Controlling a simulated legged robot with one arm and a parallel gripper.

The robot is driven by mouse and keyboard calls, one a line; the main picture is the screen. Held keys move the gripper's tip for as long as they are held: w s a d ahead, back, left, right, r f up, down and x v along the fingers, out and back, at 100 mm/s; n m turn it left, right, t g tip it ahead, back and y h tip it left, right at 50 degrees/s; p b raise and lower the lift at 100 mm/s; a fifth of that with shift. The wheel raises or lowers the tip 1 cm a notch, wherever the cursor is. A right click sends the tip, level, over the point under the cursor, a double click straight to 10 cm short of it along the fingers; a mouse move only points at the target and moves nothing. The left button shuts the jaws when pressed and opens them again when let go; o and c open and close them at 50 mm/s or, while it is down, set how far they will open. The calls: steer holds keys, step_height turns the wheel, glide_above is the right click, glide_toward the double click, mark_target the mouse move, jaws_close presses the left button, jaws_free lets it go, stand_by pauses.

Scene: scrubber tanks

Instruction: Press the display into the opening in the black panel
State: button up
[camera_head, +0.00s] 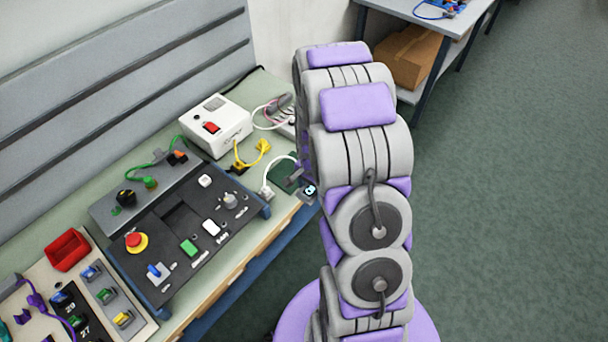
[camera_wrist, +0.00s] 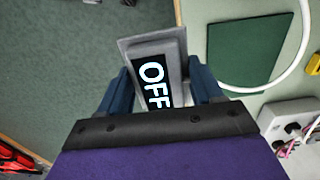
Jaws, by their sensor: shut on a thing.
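The display (camera_wrist: 149,58) is a grey-framed block with a black face reading "OFF", set sideways in the wrist view. My gripper (camera_wrist: 158,76) is shut on it, with a dark blue finger on each side. In the head view the display (camera_head: 309,190) shows small beside my arm, off the bench's front edge; most of my gripper is hidden there. The black panel (camera_head: 180,275) lies on the bench to the left. Its dark rectangular opening (camera_head: 182,218) is empty and sits among the controls. The display is well apart from the panel.
The panel carries a red emergency stop (camera_head: 136,242), a green button (camera_head: 188,247), a white button (camera_head: 211,227) and a knob (camera_head: 230,200). A white box (camera_head: 217,125) with cables stands behind. A dark green plate (camera_wrist: 243,50) and a white cable lie near my gripper.

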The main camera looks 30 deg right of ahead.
steer(key=shift+s+r, duration=0.2)
steer(key=shift+s, duration=0.5)
steer(key=shift+s+r, duration=0.25)
steer(key=shift+r, duration=0.1)
steer(key=shift+r+p, duration=1.45)
steer(key=shift+r, duration=1.95)
steer(key=w+a+p, duration=0.1)
steer(key=w+a, duration=0.1)
steer(key=a, duration=0.4)
steer(key=w+a, duration=0.3)
steer(key=a, duration=0.4)
steer(key=w+a+p, duration=0.1)
steer(key=w+a, duration=0.1)
steer(key=a, duration=0.4)
steer(key=shift+w+a+f+p, duration=0.1)
steer(key=shift+w+a+p, duration=0.15)
steer(key=shift+a+p, duration=0.05)
steer(key=w+a+p, duration=0.1)
steer(key=w+a, duration=0.2)
steer(key=a, duration=0.5)
steer(key=w+a+p, duration=0.1)
steer(key=w+a, duration=0.2)
steer(key=a, duration=0.6)
steer(key=shift+w+p, duration=0.4)
